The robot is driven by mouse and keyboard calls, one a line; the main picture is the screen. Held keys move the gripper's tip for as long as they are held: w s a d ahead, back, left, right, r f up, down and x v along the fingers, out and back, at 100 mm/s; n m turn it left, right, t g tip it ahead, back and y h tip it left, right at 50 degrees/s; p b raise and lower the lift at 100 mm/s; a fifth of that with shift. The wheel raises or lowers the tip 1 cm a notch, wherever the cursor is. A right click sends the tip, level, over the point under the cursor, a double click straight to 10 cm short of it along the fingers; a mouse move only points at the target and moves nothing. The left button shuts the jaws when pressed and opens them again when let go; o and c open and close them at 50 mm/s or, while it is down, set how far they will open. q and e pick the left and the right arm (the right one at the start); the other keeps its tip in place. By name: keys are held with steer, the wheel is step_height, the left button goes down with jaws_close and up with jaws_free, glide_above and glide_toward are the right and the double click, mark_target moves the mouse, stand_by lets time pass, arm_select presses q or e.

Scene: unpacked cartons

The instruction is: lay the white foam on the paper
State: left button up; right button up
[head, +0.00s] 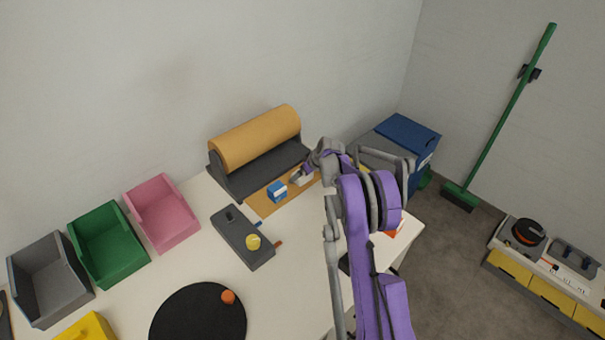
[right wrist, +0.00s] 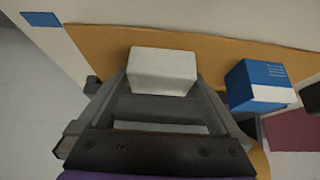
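The white foam (right wrist: 162,71) is a small block between the fingertips of my right gripper (right wrist: 160,88), which look closed against its sides. In the head view the right gripper (head: 299,178) is at the far end of the paper, and part of the foam shows pale there. The brown paper (head: 262,204) lies in a strip before the roll; it also shows behind the foam in the right wrist view (right wrist: 215,48). I cannot tell whether the foam touches the paper. My left gripper is out of view.
A blue and white box (head: 277,191) stands on the paper, close beside the right gripper (right wrist: 258,86). The paper roll (head: 255,138) is behind. A dark grey device (head: 236,229) with a yellow knob is in front. Pink (head: 160,212), green and grey bins stand left.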

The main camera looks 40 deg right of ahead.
steer(key=shift+s+r, duration=0.1)
steer(key=shift+r, duration=0.35)
steer(key=a+v, duration=0.1)
steer(key=v, duration=1)
steer(key=s+a+r, duration=0.2)
steer(key=s+a, duration=0.1)
steer(key=a, duration=0.4)
steer(key=s+a+r, duration=0.2)
steer(key=a+r, duration=0.1)
steer(key=a, duration=0.3)
steer(key=s+a+f, duration=0.1)
steer(key=s+a, duration=0.8)
steer(key=s, duration=0.2)
steer(key=s+a+f+m+g, duration=0.1)
steer(key=s+a+f, duration=0.1)
steer(key=s+a, duration=0.8)
steer(key=s, duration=0.2)
steer(key=shift+s+h, duration=0.3)
